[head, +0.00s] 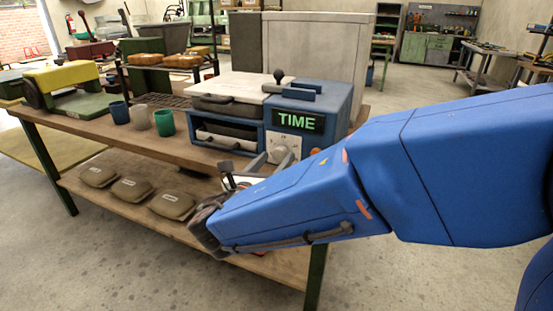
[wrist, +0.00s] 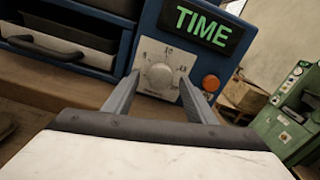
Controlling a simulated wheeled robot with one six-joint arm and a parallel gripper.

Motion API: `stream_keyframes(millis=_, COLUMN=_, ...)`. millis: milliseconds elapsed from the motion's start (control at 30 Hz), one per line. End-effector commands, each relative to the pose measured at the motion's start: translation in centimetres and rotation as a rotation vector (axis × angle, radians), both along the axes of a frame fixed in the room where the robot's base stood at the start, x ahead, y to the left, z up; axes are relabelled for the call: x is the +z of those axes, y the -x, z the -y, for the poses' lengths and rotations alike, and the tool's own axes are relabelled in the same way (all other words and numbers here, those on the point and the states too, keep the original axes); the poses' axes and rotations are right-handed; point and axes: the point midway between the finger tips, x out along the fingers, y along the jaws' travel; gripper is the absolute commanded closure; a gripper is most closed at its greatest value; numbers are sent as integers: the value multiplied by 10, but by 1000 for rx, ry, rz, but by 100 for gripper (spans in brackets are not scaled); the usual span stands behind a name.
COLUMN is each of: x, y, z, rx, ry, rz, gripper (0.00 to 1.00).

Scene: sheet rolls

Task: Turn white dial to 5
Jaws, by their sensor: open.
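The white dial (wrist: 159,76) sits on a light scale plate under the green TIME sign (wrist: 202,26) on the blue machine. In the wrist view its numbers are too small to read surely. The dial also shows in the head view (head: 280,154), partly behind my gripper. My gripper (wrist: 158,86) is open, with one grey finger on each side of the dial in the picture. I cannot tell whether either finger touches it. In the head view my blue arm reaches in from the right and hides part of the machine's lower front.
An orange button (wrist: 211,83) is right of the dial, close to the right finger. Drawers with a handle (wrist: 45,47) are at left. Cups (head: 140,117) stand on the wooden bench (head: 90,124); several pouches (head: 132,188) lie on the shelf below. A green machine (wrist: 290,115) stands at right.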

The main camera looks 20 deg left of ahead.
Motion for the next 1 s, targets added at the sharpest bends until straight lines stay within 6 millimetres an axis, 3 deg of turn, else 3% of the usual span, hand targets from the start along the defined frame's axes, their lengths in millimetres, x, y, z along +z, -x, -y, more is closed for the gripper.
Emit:
stream_keyframes(millis=167, x=0, y=-11, z=1, rx=-1, ry=0, rz=-1, gripper=49)
stream_keyframes(millis=467, x=0, y=-13, z=1, rx=0, ry=0, rz=-1, gripper=49)
stream_keyframes(millis=667, x=0, y=-13, z=1, rx=0, ry=0, rz=-1, gripper=90)
stream_keyframes(millis=1000, x=0, y=-13, z=1, rx=0, ry=-35, rz=2, gripper=90)
